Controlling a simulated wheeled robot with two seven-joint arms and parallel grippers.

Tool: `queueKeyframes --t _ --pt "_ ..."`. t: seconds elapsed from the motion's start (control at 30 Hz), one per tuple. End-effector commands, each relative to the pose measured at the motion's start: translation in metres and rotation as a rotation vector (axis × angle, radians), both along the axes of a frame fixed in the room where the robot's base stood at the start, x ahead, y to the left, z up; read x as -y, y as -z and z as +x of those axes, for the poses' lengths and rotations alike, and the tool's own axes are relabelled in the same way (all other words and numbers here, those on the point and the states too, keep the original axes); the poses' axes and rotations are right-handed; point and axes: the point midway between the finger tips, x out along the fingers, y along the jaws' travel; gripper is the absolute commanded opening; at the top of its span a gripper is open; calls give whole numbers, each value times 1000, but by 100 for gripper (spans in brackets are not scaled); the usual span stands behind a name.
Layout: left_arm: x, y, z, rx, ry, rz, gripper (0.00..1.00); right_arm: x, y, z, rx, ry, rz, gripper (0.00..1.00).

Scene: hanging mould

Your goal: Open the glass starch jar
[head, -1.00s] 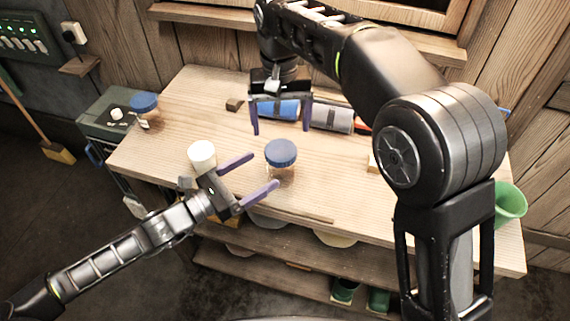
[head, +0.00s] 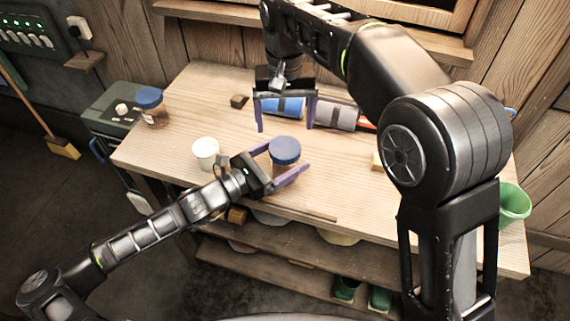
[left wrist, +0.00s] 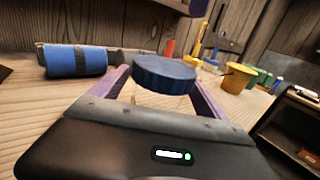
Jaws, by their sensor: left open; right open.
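A glass jar with a blue lid (head: 285,150) stands upright near the front of the wooden table. The lid sits on it, and it also shows in the left wrist view (left wrist: 165,73). My left gripper (head: 282,162) is open, with one purple finger on each side of the jar's body, below the lid. Whether the fingers touch the glass cannot be told. My right gripper (head: 286,128) is open and empty above the table, behind the jar, fingers pointing down. A second blue-lidded jar (head: 150,105) stands at the table's left end.
A white cup (head: 205,153) stands left of the jar, close to my left arm. A blue roll (head: 285,107) and a grey roll (head: 337,115) lie behind. A small dark block (head: 239,101) lies at the back; a green bucket (head: 513,203) is at the right edge.

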Motion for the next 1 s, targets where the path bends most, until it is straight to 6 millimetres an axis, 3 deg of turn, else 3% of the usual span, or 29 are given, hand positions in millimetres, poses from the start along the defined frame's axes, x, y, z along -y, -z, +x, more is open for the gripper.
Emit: queueKeyframes --t 0.17,1.0 --pt "0 0 0 0 0 0 81 0 0 0 0 0 0 86" --pt "0 0 0 0 0 0 12 0 0 0 0 0 0 86"
